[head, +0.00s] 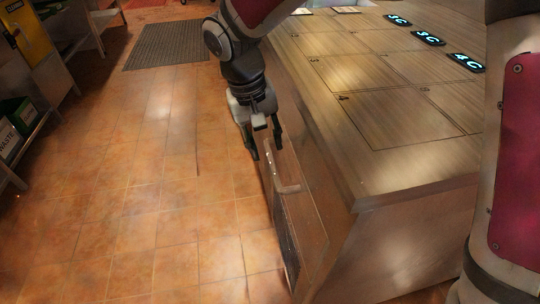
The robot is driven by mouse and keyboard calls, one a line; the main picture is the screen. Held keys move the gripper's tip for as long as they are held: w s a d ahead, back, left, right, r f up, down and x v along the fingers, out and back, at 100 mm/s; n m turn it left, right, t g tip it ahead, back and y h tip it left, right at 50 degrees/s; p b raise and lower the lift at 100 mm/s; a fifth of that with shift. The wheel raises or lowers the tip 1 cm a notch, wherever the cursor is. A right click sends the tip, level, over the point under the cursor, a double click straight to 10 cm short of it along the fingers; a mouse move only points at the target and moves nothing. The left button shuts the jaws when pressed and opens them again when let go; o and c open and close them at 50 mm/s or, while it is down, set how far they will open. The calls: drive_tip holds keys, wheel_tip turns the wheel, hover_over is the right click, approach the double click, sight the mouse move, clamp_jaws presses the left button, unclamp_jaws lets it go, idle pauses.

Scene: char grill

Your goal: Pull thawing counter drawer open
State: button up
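The wooden counter (405,185) stands on the right, and its side facing the aisle holds a drawer front (305,205) with a pale bar handle (286,188). My gripper (265,151) points down beside this side, at the far end of the handle. Its two dark fingers are apart, with nothing clearly held between them. I cannot tell whether a finger touches the handle. The drawer front is seen at a steep angle, so I cannot tell if it is fully closed. My arm hides part of the counter's far edge.
Several lit labels such as 4C (466,62) lie on the marked countertop. A dark floor mat (166,45) lies at the back. Shelving with a green bin (17,113) stands along the left. The tiled floor (150,190) between is clear.

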sight(271, 160)
drive_tip(key=f, duration=0.1)
drive_tip(key=f+b, duration=0.1)
drive_tip(key=f, duration=0.1)
drive_tip(key=d+f, duration=0.1)
drive_tip(key=shift+w+f, duration=0.15)
drive_tip(key=shift+f, duration=0.25)
clamp_jaws()
